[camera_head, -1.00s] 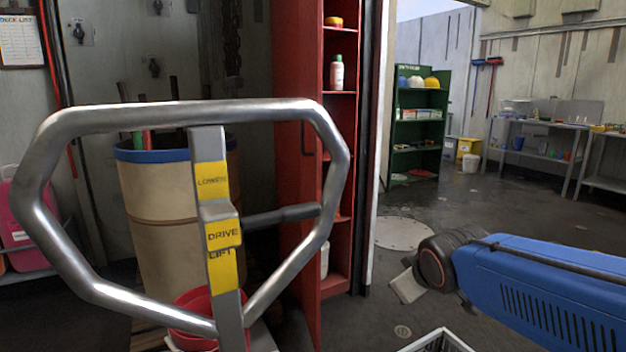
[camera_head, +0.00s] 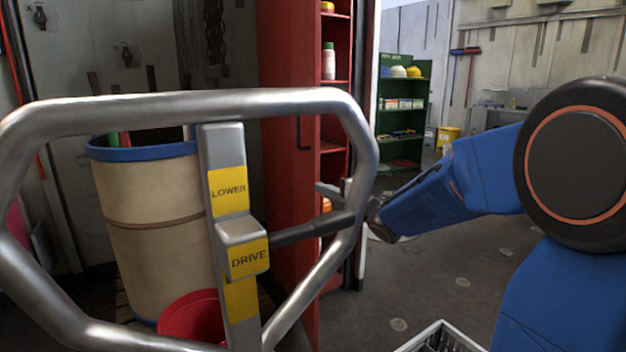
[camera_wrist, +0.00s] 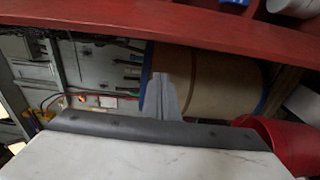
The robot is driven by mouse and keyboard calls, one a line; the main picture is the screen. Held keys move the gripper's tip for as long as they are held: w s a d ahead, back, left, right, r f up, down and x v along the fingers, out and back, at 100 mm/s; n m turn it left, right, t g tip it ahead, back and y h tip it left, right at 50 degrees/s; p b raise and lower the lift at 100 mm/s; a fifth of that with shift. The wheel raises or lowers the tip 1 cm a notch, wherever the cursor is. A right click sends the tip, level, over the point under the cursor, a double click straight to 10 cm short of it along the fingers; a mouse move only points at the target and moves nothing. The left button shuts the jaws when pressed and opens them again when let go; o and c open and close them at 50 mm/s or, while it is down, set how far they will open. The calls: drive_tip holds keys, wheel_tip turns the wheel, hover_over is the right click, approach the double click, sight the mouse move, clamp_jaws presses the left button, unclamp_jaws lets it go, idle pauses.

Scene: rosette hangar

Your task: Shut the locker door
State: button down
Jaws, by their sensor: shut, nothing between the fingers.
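The red locker (camera_head: 335,92) stands open, its shelves showing in the head view. Its red door (camera_head: 282,90) stands out towards me on the left, with a dark handle (camera_head: 300,132) on its face. My gripper (camera_head: 321,188) is shut and empty, pointing left near the door's free edge, in front of the shelves. The lift's handlebar partly covers this area, and I cannot tell whether the fingers touch the door. In the wrist view, the grey fingers (camera_wrist: 165,92) show below a long red edge (camera_wrist: 150,32), probably the door's.
A metal handlebar (camera_head: 190,106) with yellow labels fills the near left. Behind it stand a blue-rimmed drum (camera_head: 150,195) and a red bucket (camera_head: 190,315). A crate (camera_head: 440,335) lies low in front. Floor right of the locker looks clear; a green shelf (camera_head: 404,110) stands farther back.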

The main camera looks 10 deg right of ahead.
sight(315, 178)
drive_tip(key=x, duration=1)
drive_tip(key=shift+w+d+r, duration=0.1)
drive_tip(key=shift+d, duration=1.75)
